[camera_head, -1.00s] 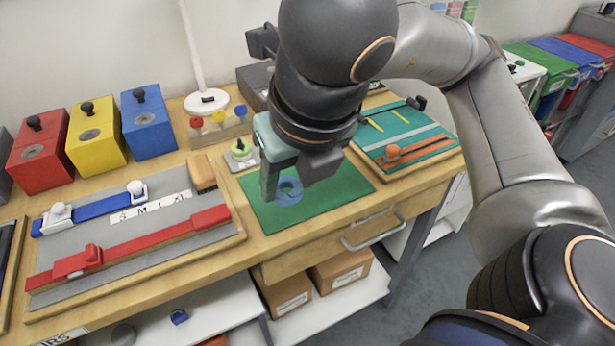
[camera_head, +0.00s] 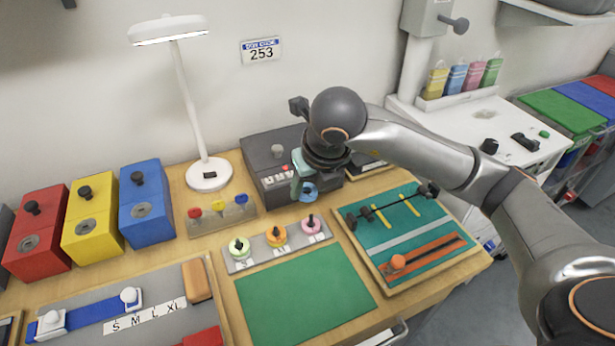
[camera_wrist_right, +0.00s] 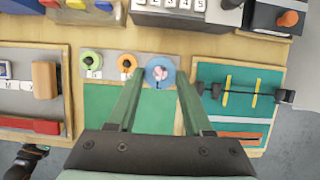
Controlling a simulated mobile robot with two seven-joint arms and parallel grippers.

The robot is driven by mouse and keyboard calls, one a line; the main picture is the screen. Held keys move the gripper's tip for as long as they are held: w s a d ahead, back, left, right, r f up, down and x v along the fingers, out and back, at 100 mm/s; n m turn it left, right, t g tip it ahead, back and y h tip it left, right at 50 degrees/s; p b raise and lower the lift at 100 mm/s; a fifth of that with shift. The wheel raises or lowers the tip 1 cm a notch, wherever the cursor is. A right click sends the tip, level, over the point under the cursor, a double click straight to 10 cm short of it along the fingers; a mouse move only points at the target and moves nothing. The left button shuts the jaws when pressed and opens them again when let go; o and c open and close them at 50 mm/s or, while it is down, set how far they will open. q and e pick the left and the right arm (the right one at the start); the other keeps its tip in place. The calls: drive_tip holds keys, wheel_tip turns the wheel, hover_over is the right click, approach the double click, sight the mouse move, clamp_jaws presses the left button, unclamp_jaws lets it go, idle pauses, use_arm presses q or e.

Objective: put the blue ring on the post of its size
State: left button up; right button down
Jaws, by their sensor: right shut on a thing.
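My right gripper (camera_head: 302,188) is shut on the blue ring (camera_head: 309,193) and holds it in the air, in front of the dark grey box. A grey board (camera_head: 258,259) has three posts with dark tops. They carry a green ring (camera_head: 239,247), an orange ring (camera_head: 276,236) and a pink ring (camera_head: 314,226). In the right wrist view the blue ring (camera_wrist_right: 160,64) is between the fingertips, and pink shows through its hole. From that camera it lines up over the pink ring's post; its height above is hard to tell.
A bare green mat (camera_head: 300,298) lies in front of the board. The dark grey box (camera_head: 277,150) stands behind, a lamp (camera_head: 208,176) and a small board with coloured knobs (camera_head: 220,212) at left. A teal board (camera_head: 392,225) with a black bar lies at right.

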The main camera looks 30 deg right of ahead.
sight(312, 215)
drive_tip(key=shift+w+d+f, duration=0.3)
drive_tip(key=shift+w+d, duration=0.05)
drive_tip(key=shift+d, duration=0.35)
drive_tip(key=shift+d+f, duration=0.1)
drive_tip(key=shift+f, duration=0.05)
drive_tip(key=shift+f+b, duration=0.4)
drive_tip(key=shift+f, duration=0.3)
wheel_tip(312, 215, down, 3)
drive_tip(key=shift+f+b, duration=0.2)
drive_tip(key=shift+b, duration=1)
drive_tip(key=shift+f+b, duration=0.55)
use_arm(q)
drive_tip(key=f, duration=0.4)
drive_tip(key=shift+w+d+f, duration=0.15)
drive_tip(key=shift+d, duration=0.2)
drive_tip(key=shift+w+f+b, duration=0.1)
drive_tip(key=shift+f+b, duration=0.65)
drive_tip(key=shift+b, duration=0.1)
use_arm(e)
drive_tip(key=shift+f, duration=0.2)
use_arm(q)
drive_tip(key=shift+f+b, duration=0.8)
use_arm(e)
drive_tip(key=shift+f, duration=0.7)
